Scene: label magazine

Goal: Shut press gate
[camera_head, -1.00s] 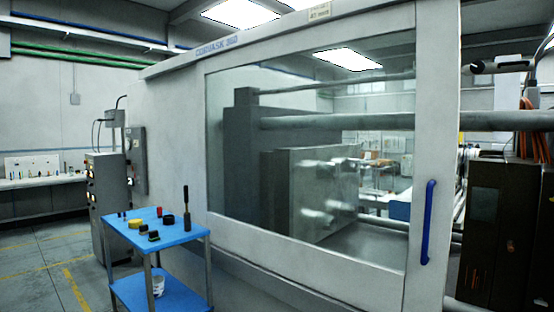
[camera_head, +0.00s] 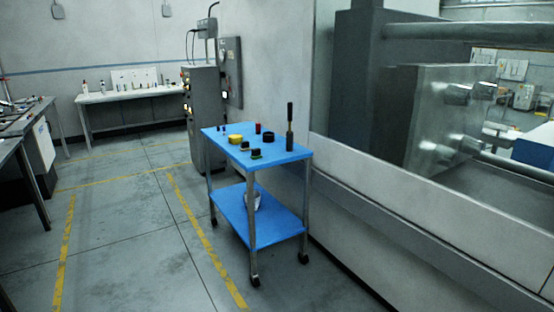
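The press gate (camera_head: 400,195) is a large light-grey panel with a window, at the right of the head view and cut off by the right edge. Its blue handle is out of view now. Through the window (camera_head: 350,70) I see dark grey press blocks (camera_head: 440,115) and a thick horizontal bar (camera_head: 470,32). Whether the gate stands open or shut cannot be told from this view. Neither of my grippers is in view.
A blue two-shelf cart (camera_head: 262,210) on wheels stands close to the machine, with small items on top. A grey control cabinet (camera_head: 203,115) stands behind it. Benches (camera_head: 130,92) line the back and left. Floor (camera_head: 130,220) with yellow lines is clear at left.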

